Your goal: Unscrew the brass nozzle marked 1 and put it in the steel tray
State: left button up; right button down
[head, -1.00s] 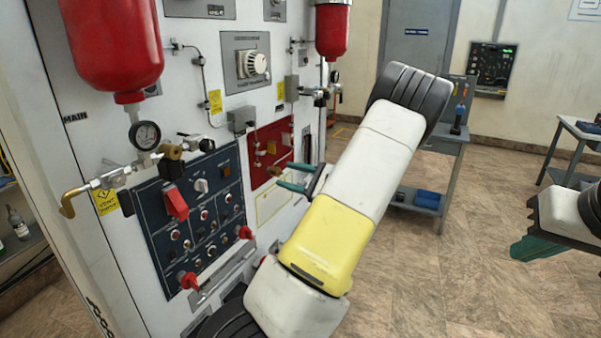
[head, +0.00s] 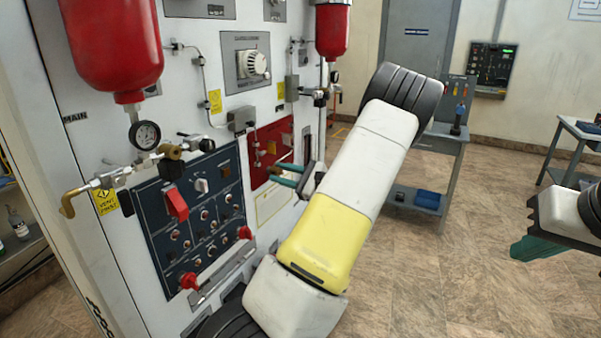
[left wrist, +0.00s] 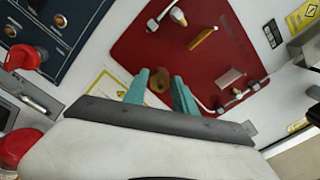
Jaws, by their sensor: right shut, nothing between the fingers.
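The red panel (head: 268,150) on the white wall unit carries several small brass fittings, one of them (left wrist: 203,38) clear in the left wrist view. My left gripper (head: 276,172) is at the lower part of this panel. Its teal fingers (left wrist: 160,88) stand on either side of a brass piece (left wrist: 157,82) in the left wrist view. I cannot tell whether they grip it or only flank it. No number is readable on it. My right gripper (head: 543,247) is shut and empty at the right edge of the head view. No steel tray can be made out.
A blue control panel (head: 195,215) with red knobs lies left of the red panel. A red cylinder (head: 110,45) and brass valves (head: 172,152) stick out at the left. A grey trolley (head: 440,170) stands behind my left arm.

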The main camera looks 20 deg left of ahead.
pick_arm(q)
grip_shut()
jog(key=shift+n, duration=1.8)
jog(key=shift+n, duration=1.7)
jog(key=n, duration=0.3)
